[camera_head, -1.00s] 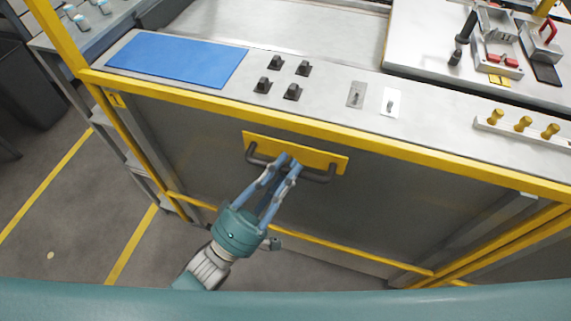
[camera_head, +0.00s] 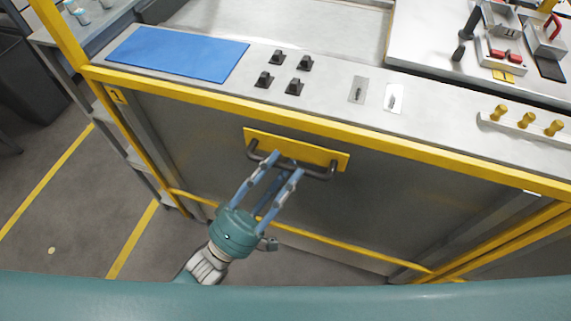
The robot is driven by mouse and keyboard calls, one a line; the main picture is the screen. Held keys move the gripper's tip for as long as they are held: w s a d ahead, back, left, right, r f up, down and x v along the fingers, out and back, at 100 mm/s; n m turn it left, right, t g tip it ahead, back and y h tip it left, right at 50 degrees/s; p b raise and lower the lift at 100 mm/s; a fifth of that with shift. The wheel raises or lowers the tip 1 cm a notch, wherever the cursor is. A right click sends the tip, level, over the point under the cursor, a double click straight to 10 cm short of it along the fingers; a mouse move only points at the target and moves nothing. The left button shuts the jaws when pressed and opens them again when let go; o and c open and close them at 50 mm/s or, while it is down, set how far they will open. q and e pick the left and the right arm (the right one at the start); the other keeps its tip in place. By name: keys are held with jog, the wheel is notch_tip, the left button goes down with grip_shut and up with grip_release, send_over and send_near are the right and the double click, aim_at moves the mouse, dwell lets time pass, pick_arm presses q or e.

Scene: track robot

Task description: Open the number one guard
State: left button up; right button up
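The number one guard is a dark panel (camera_head: 215,135) in a yellow frame, upright below the bench top. A yellow label with a "1" (camera_head: 116,95) is on the left post. A dark bar handle (camera_head: 320,175) is mounted on a yellow plate (camera_head: 300,147) near the panel's top. The guard looks closed. My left gripper (camera_head: 286,164) reaches up from below with its blue-grey fingers spread. Its fingertips overlap the handle bar near its middle; I cannot tell whether they touch it. My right gripper is not in view.
The bench top holds a blue mat (camera_head: 178,54), several black knobs (camera_head: 294,87), two switch plates (camera_head: 393,98) and yellow knobs (camera_head: 526,119). A fixture with red clamps (camera_head: 503,50) stands at the back right. Shelving is at left; the floor at lower left is clear.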

pick_arm(q)
jog(key=v, duration=1.1)
jog(key=shift+w, duration=0.15)
jog(key=w+a+f+m+g+y, duration=0.1)
jog(key=w+a+f+y, duration=0.15)
jog(key=f, duration=0.65)
jog(key=w+a+f+m+g+y, duration=0.15)
jog(key=f+y, duration=0.25)
jog(key=f, duration=0.5)
jog(key=w+a+f+m+g+y, duration=0.1)
jog(key=a+f+y, duration=0.2)
jog(key=f, duration=0.6)
jog(key=s+a+f+m+g+y, duration=0.1)
jog(key=s+a+f+g+y, duration=0.2)
jog(key=f, duration=0.5)
jog(key=s+a+f+m+g+y, duration=0.1)
jog(key=s+a+f+g+y, duration=0.15)
jog(key=s+f, duration=0.45)
jog(key=s+a+f+m+g+y, duration=0.1)
jog(key=s+f+g, duration=0.2)
jog(key=s+f, duration=0.4)
jog(key=s+a+f+m+g, duration=0.2)
jog(key=s+f+g, duration=0.2)
jog(key=s, duration=0.9)
notch_tip(320, 180, down, 3)
jog(key=shift+s+a+r+y, duration=0.15)
jog(key=shift+s+a+y, duration=0.1)
jog(key=shift+y, duration=0.15)
